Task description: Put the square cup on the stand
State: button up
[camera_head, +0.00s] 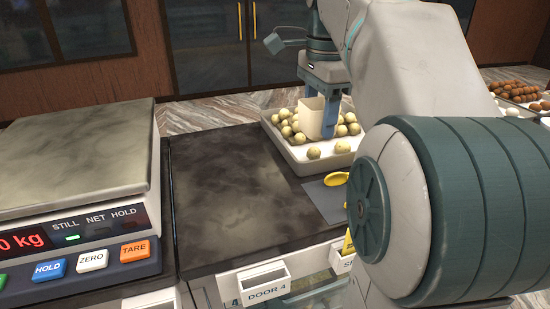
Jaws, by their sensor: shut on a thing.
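The square cup (311,119), cream-coloured and straight-sided, is upright in my gripper (321,112) at the upper centre. My gripper points down and its blue fingers are shut on the cup. The cup is over or in front of the white tray of round sweets; its base overlaps the sweets in the picture, and I cannot tell how high it is above them. No thing in view can be told for certain as the stand. My arm hides much of the right side.
A white tray (301,165) of pale round sweets (314,153) lies at the counter's back. A yellow object (336,179) lies on a grey mat (322,198). A weighing scale (75,165) fills the left. The dark counter top (225,200) between is clear. Other sweets (515,90) are far right.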

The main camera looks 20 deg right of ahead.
send_over(266, 192)
notch_tip(266, 192, down, 6)
jog(key=shift+s+f, duration=0.1)
jog(key=shift+f+p, duration=0.4)
jog(key=shift+f, duration=1.65)
jog(key=shift+f, duration=0.2)
jog(key=o, duration=0.9)
jog(key=shift+o, duration=0.2)
jog(key=shift+r, duration=0.15)
